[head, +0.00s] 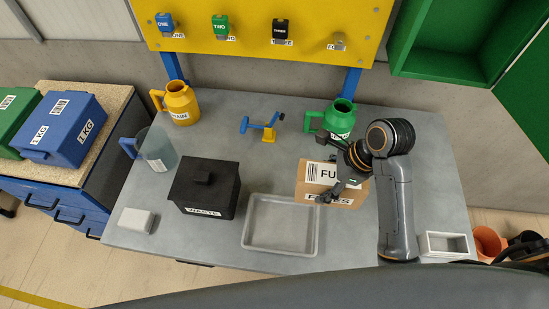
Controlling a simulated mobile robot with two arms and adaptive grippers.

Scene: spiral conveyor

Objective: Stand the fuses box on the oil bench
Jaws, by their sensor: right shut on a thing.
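The fuses box (313,189) is a brown cardboard box with white labels, partly covered by my right gripper. My right gripper (331,192) is shut on it, at its right side. The box is over the right half of the grey bench (235,115), just right of the grey tray. I cannot tell whether its base touches the bench top. A yellow jug (182,103) and a green jug (341,117) stand at the back of this bench. My left gripper is not in view.
On the bench are a black lidded waste bin (205,188), an empty grey tray (281,223), a clear jug (157,150), a blue-yellow item (268,129), a white block (136,220) and a small white tray (446,243). A green cabinet (445,63) hangs at upper right.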

